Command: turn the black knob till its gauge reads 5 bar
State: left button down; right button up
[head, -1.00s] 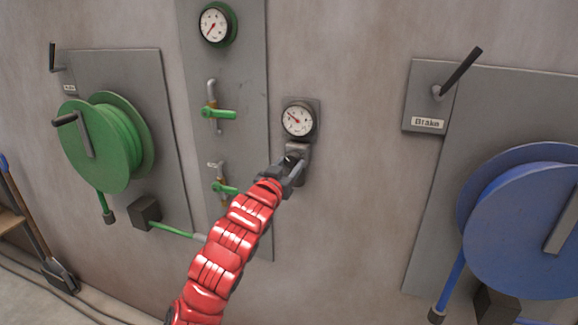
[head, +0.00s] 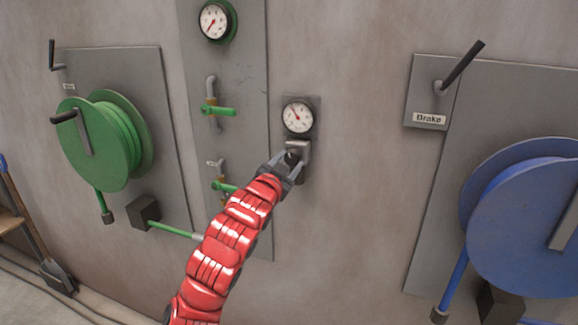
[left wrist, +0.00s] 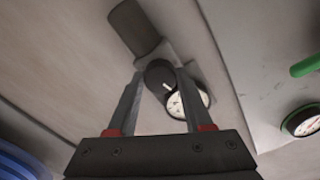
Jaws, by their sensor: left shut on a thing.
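The black knob (head: 292,157) sits on a grey block under its gauge, mostly hidden by my gripper in the head view. In the left wrist view the knob (left wrist: 160,74) lies between my two fingertips, with a white mark on it. Its gauge (head: 298,118) has a white face and a red needle pointing up and left; the numbers are too small to read. The gauge (left wrist: 182,102) also shows behind a finger in the left wrist view. My left gripper (head: 288,163) is shut on the knob. My right gripper is not in view.
A grey panel to the left carries a green-rimmed gauge (head: 214,20) and green-handled valves (head: 218,111). A green hose reel (head: 100,140) is at the left. A blue reel (head: 530,220) and a brake lever (head: 460,68) are at the right. The wall right of the knob is bare.

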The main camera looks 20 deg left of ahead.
pick_arm(q)
jog(key=m, duration=0.2)
jog(key=shift+m, duration=0.4)
jog(key=shift+r+m+p, duration=0.1)
jog(key=shift+m+p, duration=0.25)
jog(key=shift+m, duration=1.25)
jog(key=shift+c, duration=1.5)
grip_release()
